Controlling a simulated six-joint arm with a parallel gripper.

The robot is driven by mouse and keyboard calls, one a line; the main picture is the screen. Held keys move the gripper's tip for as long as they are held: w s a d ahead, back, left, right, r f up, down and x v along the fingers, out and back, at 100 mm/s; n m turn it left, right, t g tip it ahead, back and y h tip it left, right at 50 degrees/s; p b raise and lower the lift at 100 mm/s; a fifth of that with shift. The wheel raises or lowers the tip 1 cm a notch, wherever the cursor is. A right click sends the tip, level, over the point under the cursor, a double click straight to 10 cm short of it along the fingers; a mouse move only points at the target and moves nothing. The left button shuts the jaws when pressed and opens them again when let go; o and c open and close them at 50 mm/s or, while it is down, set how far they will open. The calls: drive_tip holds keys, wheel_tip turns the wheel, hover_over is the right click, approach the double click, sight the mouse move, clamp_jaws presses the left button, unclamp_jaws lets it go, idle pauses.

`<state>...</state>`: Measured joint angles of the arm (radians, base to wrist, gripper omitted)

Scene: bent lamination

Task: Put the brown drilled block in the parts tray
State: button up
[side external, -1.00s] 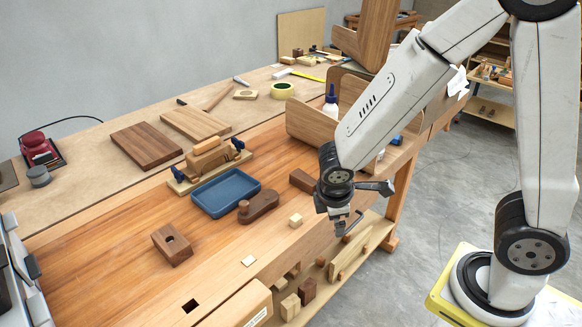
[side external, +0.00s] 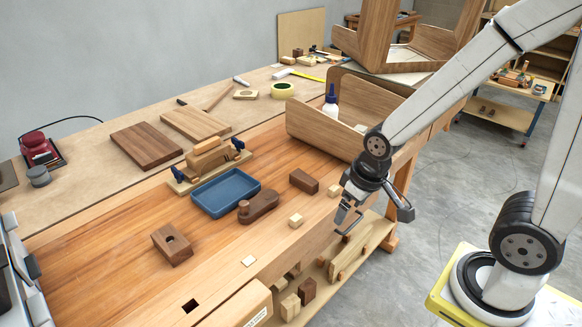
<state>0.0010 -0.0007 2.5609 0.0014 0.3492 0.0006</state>
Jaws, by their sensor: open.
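The brown drilled block (side external: 172,244) lies on the workbench at the left front, with a dark round hole in its top face. The parts tray (side external: 226,192) is a shallow blue tray behind it and to the right, and it looks empty. My gripper (side external: 345,219) is open and empty. It is at the bench's right front edge, well to the right of both the block and the tray.
A dark rounded wooden piece (side external: 258,206) stands right beside the tray. A plain dark block (side external: 304,181) and a small pale cube (side external: 296,220) lie between tray and gripper. A clamped jig (side external: 208,163) stands behind the tray. The bench around the drilled block is clear.

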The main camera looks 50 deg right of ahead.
drive_tip(key=shift+w, duration=0.1)
drive_tip(key=t, duration=0.2)
approach(170, 242)
drive_tip(key=shift+w+a+f, duration=0.1)
drive_tip(key=shift+f, duration=0.55)
drive_tip(key=shift+x, duration=1.3)
drive_tip(key=shift+x, duration=2.6)
drive_tip(key=shift+w, duration=0.15)
drive_tip(key=shift+c, duration=0.2)
